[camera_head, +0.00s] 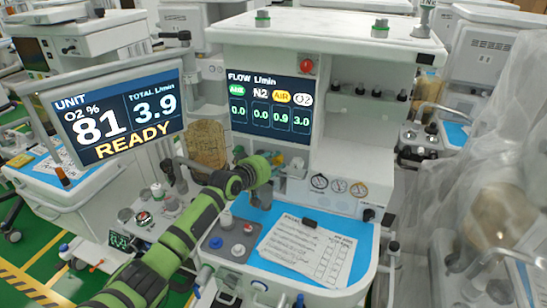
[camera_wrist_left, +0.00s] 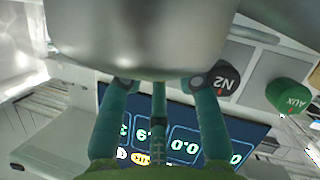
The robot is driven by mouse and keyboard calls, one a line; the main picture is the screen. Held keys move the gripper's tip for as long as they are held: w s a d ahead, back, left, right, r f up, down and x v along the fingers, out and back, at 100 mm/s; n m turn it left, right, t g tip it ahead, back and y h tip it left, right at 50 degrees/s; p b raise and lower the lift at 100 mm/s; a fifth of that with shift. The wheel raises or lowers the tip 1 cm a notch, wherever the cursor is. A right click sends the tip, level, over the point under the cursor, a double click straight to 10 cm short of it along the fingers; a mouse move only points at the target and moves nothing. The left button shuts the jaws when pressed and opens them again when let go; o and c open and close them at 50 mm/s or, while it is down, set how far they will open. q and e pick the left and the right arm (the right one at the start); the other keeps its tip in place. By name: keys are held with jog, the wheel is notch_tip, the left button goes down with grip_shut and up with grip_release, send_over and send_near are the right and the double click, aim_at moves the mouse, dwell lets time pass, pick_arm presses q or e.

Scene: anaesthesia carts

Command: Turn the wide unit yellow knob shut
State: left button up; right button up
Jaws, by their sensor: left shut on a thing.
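The wide unit (camera_head: 345,45) stands in the middle of the head view, its flow screen (camera_head: 270,106) showing 0.0, 0.0, 0.9 under AIR and 3.0 under O2. The yellow knob (camera_head: 277,159) shows only as a small patch at my left gripper (camera_head: 263,168). In the wrist view, the teal fingers of my left gripper (camera_wrist_left: 160,84) stand apart beside the black N2 knob (camera_wrist_left: 226,82), at the AIR place in the row. They are shut on the yellow knob, which a large grey shape hides there. My right gripper is not in view.
The green AUX knob (camera_wrist_left: 289,95) is beyond the N2 knob. Below my left gripper, a blue worktop (camera_head: 262,215) carries a paper checklist (camera_head: 308,250). A tilted READY monitor (camera_head: 118,113) stands left, and a plastic-draped unit (camera_head: 490,170) stands right.

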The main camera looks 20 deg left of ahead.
pick_arm(q)
jog(key=m+y+p, duration=0.1)
jog(key=m+p, duration=0.1)
jog(key=shift+d+r+y+p, duration=0.1)
jog(key=shift+r+y+p, duration=0.05)
jog(key=shift+y+p, duration=0.2)
jog(key=shift+m+y+p, duration=0.45)
jog(key=shift+m+p, duration=0.15)
jog(key=shift+m, duration=0.3)
jog(key=o, duration=1.1)
jog(key=shift+s, duration=0.1)
jog(key=shift+s, duration=0.2)
jog(key=v, duration=1.1)
jog(key=shift+s+r, duration=0.2)
jog(key=shift+r, duration=0.05)
